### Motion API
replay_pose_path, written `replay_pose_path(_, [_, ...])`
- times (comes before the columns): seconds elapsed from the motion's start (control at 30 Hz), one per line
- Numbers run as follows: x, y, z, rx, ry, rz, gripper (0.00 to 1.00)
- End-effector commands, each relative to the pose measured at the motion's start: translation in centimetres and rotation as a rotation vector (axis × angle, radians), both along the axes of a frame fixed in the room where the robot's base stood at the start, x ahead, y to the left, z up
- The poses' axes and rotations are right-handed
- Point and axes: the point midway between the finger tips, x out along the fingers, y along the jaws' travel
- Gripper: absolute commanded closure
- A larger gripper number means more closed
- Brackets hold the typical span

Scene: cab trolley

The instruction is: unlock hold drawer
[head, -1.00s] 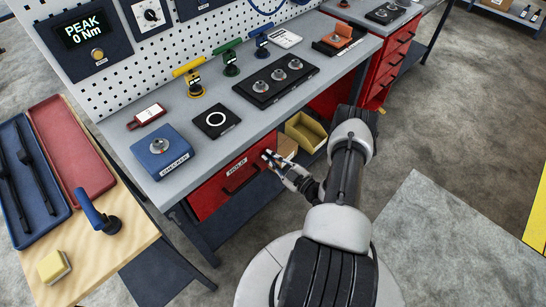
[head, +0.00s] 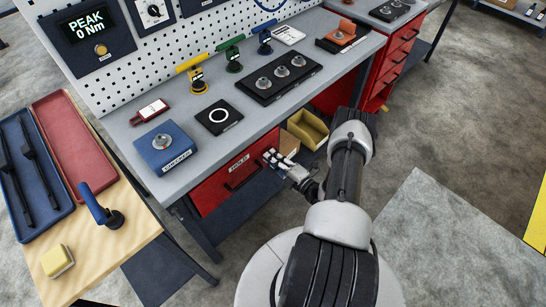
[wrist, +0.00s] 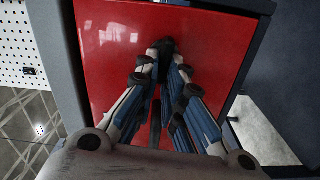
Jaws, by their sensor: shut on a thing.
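The red hold drawer (head: 218,192), with its white label, is under the left part of the bench; its front fills much of the wrist view (wrist: 110,50).
On the bench are a blue checker box (head: 165,147), a black pad with a white ring (head: 218,115), a red tag (head: 150,110) and a black block with knobs (head: 278,78). A yellow bin (head: 308,129) sits right of the drawer. The floor at right is clear.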

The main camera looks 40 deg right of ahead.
Motion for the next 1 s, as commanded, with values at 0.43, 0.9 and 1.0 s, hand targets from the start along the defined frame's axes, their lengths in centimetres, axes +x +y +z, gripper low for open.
replay_pose_path(0.43, [0.01, 0.00, -0.24, -0.131, -0.010, 0.000, 1.00])
replay_pose_path(0.9, [0.01, -0.02, -0.25, -0.137, -0.010, 0.000, 0.87])
replay_pose_path(1.0, [0.01, -0.01, -0.25, -0.136, -0.011, 0.000, 0.80])
